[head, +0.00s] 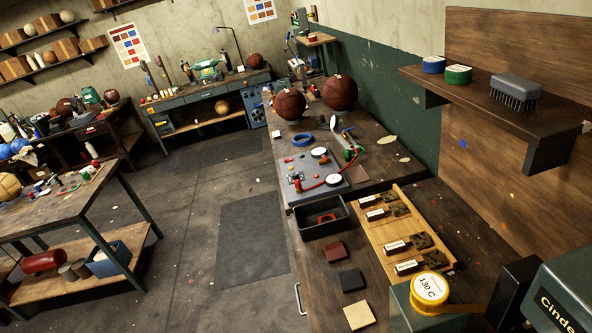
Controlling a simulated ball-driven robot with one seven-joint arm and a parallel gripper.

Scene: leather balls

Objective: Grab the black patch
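The black patch (352,281) is a small dark square lying flat on the wooden workbench (318,285), near its left edge. It lies between a dark red patch (334,252) above it and a tan patch (358,315) below it, apart from both. Nothing covers it. My gripper does not show in the head view.
A wooden tray (377,238) with labelled stamps lies right of the patches, and a black bin (323,222) stands beyond them. A shelf (500,100) juts out at upper right.

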